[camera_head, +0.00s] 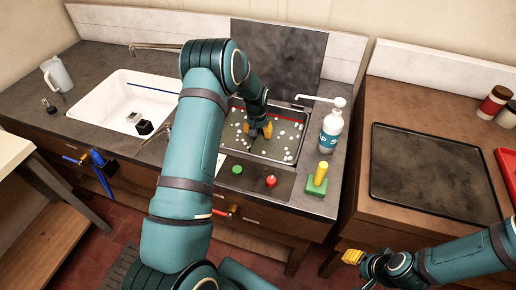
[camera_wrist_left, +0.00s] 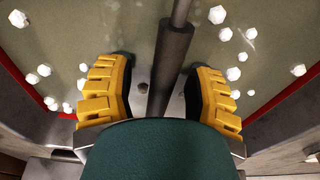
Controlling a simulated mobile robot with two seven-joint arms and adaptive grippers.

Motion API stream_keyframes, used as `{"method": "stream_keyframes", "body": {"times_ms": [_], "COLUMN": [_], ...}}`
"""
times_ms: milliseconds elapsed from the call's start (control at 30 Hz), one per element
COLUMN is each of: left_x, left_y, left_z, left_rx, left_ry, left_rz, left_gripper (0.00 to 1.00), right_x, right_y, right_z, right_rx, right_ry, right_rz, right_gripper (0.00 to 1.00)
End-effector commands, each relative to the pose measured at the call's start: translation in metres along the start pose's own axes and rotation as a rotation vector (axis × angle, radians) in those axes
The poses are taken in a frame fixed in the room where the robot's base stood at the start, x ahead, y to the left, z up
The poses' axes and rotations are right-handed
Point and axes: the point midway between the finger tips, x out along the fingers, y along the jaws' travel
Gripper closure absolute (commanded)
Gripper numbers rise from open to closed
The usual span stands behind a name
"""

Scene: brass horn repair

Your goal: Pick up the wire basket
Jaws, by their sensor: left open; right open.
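My left gripper (camera_head: 259,130) reaches down over a rectangular steel tank of greyish liquid (camera_head: 235,148). In the left wrist view its yellow fingers (camera_wrist_left: 160,88) stand apart on either side of a grey rod with a dark sleeve (camera_wrist_left: 172,55), which looks like the wire basket's handle. Clear gaps show on both sides of the sleeve, so it is not gripped. The basket's wire body cannot be made out; the liquid and my arm may hide it. My right gripper (camera_head: 353,257) is open and empty at the lower right, in front of the counter.
White bubbles (camera_wrist_left: 217,14) dot the liquid. In front of the tank are a green knob (camera_head: 237,169) and a red knob (camera_head: 271,181). A pump bottle (camera_head: 331,132) and a green block with a yellow post (camera_head: 317,182) stand right. A sink (camera_head: 118,97) lies left; a dark mat (camera_head: 425,175) lies right.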

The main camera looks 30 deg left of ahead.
Motion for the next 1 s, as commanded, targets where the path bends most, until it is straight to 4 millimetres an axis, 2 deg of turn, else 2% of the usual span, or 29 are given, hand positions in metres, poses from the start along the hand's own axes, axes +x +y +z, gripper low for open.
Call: {"method": "stream_keyframes", "body": {"times_ms": [33,167,200,733,867,1000], "left_x": [0.0,0.0,0.0,-0.007,-0.019,-0.043], "left_y": [0.0,0.0,0.0,0.0,0.0,0.001], "left_z": [0.0,0.0,0.0,-0.002,-0.004,-0.007], "left_rx": [0.0,0.0,0.0,0.0,0.001,0.001], "left_ry": [0.0,-0.001,-0.001,0.002,0.005,0.006], "left_rz": [0.0,0.0,0.0,0.0,0.0,0.0], "left_gripper": [0.52,0.98,1.0,1.0,1.0,1.0], "right_x": [0.0,0.0,0.0,0.0,-0.001,-0.002], "right_y": [0.0,0.0,0.0,0.0,0.0,-0.001], "right_z": [0.0,0.0,0.0,0.0,-0.001,-0.001], "right_rx": [0.0,0.0,0.0,0.0,0.0,0.001], "right_ry": [0.0,0.0,0.0,0.001,0.001,0.002], "right_rz": [0.0,0.0,0.0,0.0,0.0,0.0], "right_gripper": [0.53,0.53,0.53,0.53,0.53,0.53]}}
